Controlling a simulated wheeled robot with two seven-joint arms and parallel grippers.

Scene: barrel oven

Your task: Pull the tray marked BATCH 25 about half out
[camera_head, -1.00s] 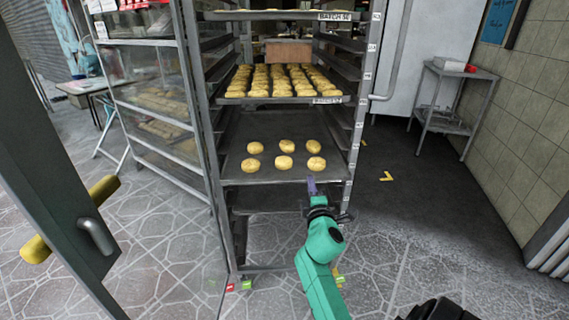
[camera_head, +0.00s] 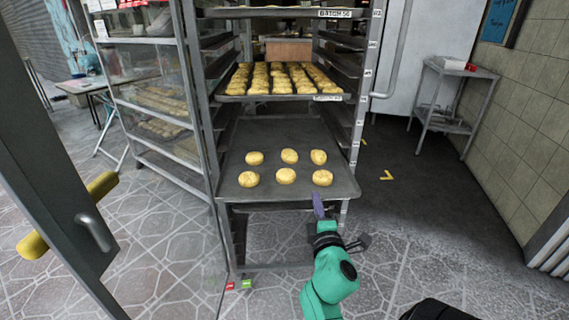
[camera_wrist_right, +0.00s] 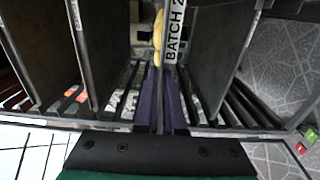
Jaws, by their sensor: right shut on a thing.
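A dark tray (camera_head: 265,193) with several golden buns juts out of the front of the rack toward me. In the right wrist view its edge carries a white label (camera_wrist_right: 175,35) reading "BATCH 2"; the rest of the number is hidden. My right gripper (camera_head: 318,206) is shut on the tray's front edge near its right corner. The purple fingers (camera_wrist_right: 162,108) sit on either side of the edge in the right wrist view. My left gripper is not in view.
The metal rack (camera_head: 190,70) holds a fuller bun tray (camera_head: 235,98) above and another tray (camera_head: 270,12) higher up. An open door with a yellow handle (camera_head: 102,185) stands at left.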

